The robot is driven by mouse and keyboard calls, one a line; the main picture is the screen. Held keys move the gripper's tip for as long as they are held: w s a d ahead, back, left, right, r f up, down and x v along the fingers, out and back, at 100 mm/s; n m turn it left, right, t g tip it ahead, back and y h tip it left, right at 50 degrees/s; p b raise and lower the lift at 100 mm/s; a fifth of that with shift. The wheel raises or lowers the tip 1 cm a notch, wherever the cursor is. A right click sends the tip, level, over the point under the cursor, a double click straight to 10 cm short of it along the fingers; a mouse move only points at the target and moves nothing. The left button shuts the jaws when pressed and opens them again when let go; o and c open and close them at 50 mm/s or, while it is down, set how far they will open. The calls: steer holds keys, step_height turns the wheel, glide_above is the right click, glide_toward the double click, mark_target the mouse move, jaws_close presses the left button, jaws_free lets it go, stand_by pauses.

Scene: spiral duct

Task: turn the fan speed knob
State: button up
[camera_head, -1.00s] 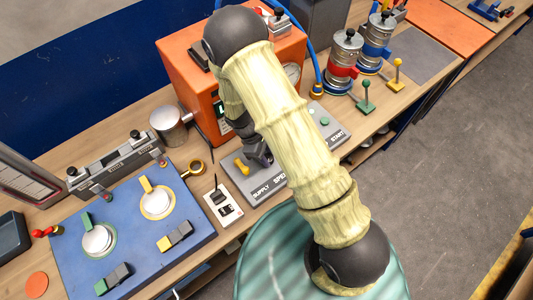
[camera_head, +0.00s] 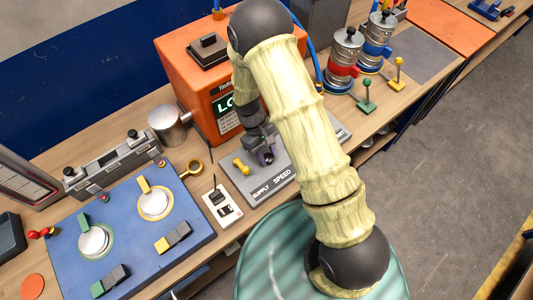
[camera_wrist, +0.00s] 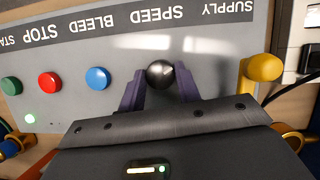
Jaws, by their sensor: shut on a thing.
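The fan speed knob (camera_wrist: 160,72) is a dark, shiny round knob under the word SPEED, which appears upside down in the wrist view. It is on the grey control panel (camera_head: 281,176). My gripper (camera_wrist: 160,82) is shut on the knob, with one purple finger on each side. In the head view my gripper (camera_head: 264,153) reaches down to the panel, and the knob is mostly hidden by it.
A yellow supply handle (camera_wrist: 262,67) stands close to my gripper. Blue (camera_wrist: 97,79), red (camera_wrist: 49,83) and green (camera_wrist: 11,85) buttons are on the other side. An orange box (camera_head: 183,83) stands behind the panel. A small white switch plate (camera_head: 223,208) lies left of it.

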steer(key=shift+w, duration=0.1)
stand_by(0.4)
steer(key=o, duration=1)
steer(key=shift+r, duration=0.1)
steer(key=b+v, duration=0.4)
steer(key=v, duration=1.3)
steer(key=shift+w+r, duration=0.1)
steer(key=shift+r, duration=0.05)
steer(key=shift+d, duration=0.1)
